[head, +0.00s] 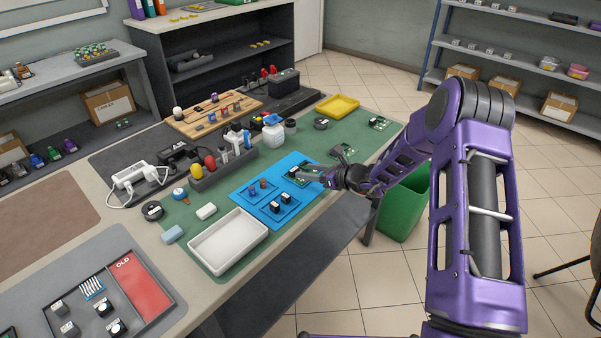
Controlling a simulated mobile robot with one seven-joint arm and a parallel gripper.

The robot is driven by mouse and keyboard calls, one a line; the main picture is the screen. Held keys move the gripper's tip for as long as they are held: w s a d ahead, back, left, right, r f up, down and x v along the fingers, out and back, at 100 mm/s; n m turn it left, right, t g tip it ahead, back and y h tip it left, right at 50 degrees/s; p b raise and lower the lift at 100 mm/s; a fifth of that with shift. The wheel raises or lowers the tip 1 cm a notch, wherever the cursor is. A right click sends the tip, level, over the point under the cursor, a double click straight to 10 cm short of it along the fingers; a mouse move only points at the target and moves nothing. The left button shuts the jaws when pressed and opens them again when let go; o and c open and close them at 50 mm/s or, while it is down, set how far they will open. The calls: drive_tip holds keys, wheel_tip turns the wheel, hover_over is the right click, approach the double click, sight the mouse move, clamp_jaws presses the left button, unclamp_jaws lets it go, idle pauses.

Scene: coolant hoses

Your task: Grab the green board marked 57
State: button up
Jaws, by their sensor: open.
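A green board (300,172) lies on the blue mat (243,193), with dark parts on top. Another green board (380,123) lies on the green mat (335,133) farther back, near the table's right edge. No number can be read on either board, so I cannot tell which is marked 57. My gripper (326,178) is open and points left, at the right edge of the board on the blue mat. It partly overlaps that board in the picture. I cannot tell whether they touch.
A white tray (228,243) stands at the front of the table. A green bin (405,205) is on the floor below my arm.

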sight(296, 170)
drive_tip(key=shift+f+x, duration=0.15)
drive_tip(key=shift+x, duration=1.2)
drive_tip(key=shift+f+x, duration=0.15)
drive_tip(key=shift+x, duration=1.25)
drive_tip(key=shift+d, duration=0.15)
drive_tip(key=shift+c, duration=0.3)
clamp_jaws()
